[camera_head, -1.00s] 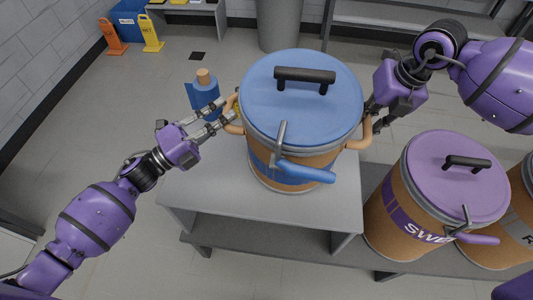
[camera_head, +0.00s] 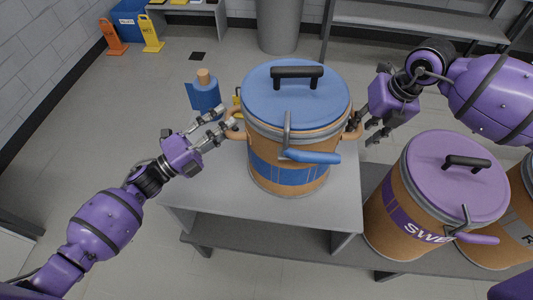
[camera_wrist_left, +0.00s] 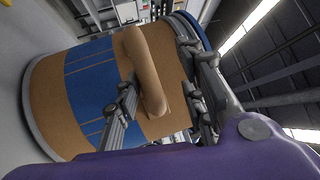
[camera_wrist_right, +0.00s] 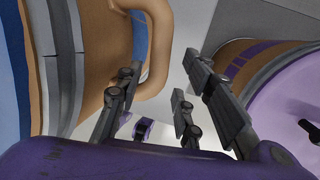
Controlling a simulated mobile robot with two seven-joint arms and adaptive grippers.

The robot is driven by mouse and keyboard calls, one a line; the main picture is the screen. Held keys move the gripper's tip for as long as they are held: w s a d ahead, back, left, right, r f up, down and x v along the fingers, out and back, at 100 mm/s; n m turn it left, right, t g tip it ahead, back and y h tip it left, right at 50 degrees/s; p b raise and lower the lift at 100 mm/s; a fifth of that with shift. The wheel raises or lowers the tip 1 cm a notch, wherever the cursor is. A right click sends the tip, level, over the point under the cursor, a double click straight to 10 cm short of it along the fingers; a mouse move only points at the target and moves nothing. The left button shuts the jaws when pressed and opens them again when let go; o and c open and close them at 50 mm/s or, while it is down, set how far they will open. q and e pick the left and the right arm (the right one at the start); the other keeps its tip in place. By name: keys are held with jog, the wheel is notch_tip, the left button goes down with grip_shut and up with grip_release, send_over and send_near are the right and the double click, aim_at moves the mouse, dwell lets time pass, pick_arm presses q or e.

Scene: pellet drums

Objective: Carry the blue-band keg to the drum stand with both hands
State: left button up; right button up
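The blue-band keg (camera_head: 288,150), with a blue lid, black top grip and blue lever clamp, stands upright on the grey drum stand (camera_head: 200,195). My left gripper (camera_head: 222,127) is open at the keg's left handle. In the left wrist view the keg's tan handle (camera_wrist_left: 147,70) lies between the spread fingers (camera_wrist_left: 162,100), with a gap visible. My right gripper (camera_head: 370,136) is open just right of the right handle (camera_head: 353,127). In the right wrist view that handle (camera_wrist_right: 158,60) is beyond the fingers (camera_wrist_right: 160,100) and looks clear of them. The keg's far side is hidden.
A purple-lidded drum (camera_head: 440,190) stands right of the stand on a lower grey shelf, with another drum (camera_head: 522,215) at the right edge. A blue bottle-like object (camera_head: 205,92) is behind the left gripper. Yellow and orange floor signs (camera_head: 151,35) are far left.

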pick_arm(q)
jog(key=shift+r, duration=0.15)
pick_arm(e)
jog(key=shift+r, duration=0.15)
pick_arm(q)
jog(key=v, duration=1.2)
pick_arm(e)
jog(key=v, duration=1.1)
jog(key=shift+r, duration=0.4)
pick_arm(q)
jog(key=shift+f, duration=0.25)
pick_arm(e)
jog(key=shift+s+f, duration=0.1)
jog(key=shift+s, duration=0.05)
